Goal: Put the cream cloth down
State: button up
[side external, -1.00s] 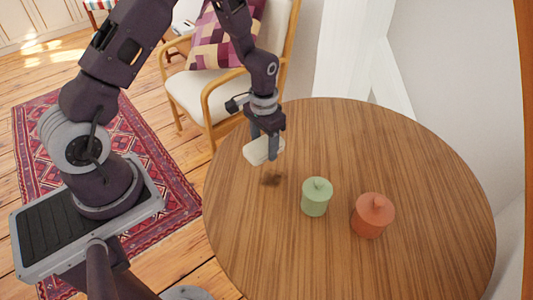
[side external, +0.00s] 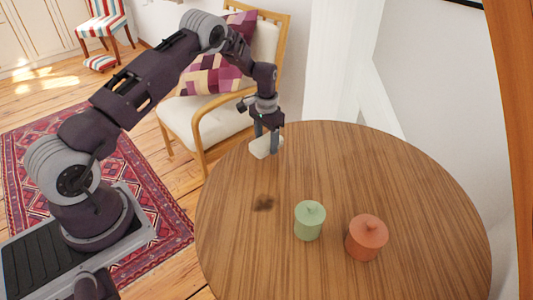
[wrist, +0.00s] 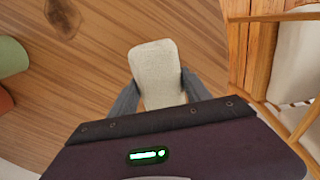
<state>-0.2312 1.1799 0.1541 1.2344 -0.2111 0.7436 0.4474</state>
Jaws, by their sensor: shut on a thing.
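The cream cloth (side external: 263,147) is a small, pale folded pad. My gripper (side external: 269,143) is shut on it and holds it above the far left edge area of the round table. In the wrist view the cloth (wrist: 157,70) sticks out between the two fingers of my gripper (wrist: 160,95), with wood grain behind it. Its height above the table is hard to judge. A dark brown stain (side external: 263,203) marks the table, nearer the camera than the cloth; it also shows in the wrist view (wrist: 62,18).
The round wooden table (side external: 400,180) holds a green lidded jar (side external: 309,221) and an orange lidded jar (side external: 366,239). A cushioned armchair (side external: 213,117) stands close beyond the table's left edge. The table's far right is clear.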

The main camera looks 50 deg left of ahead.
notch_tip(320, 180, down, 4)
jog(key=shift+f, duration=0.1)
jog(key=shift+f, duration=0.15)
jog(key=o, duration=1.5)
jog(key=shift+c, duration=0.2)
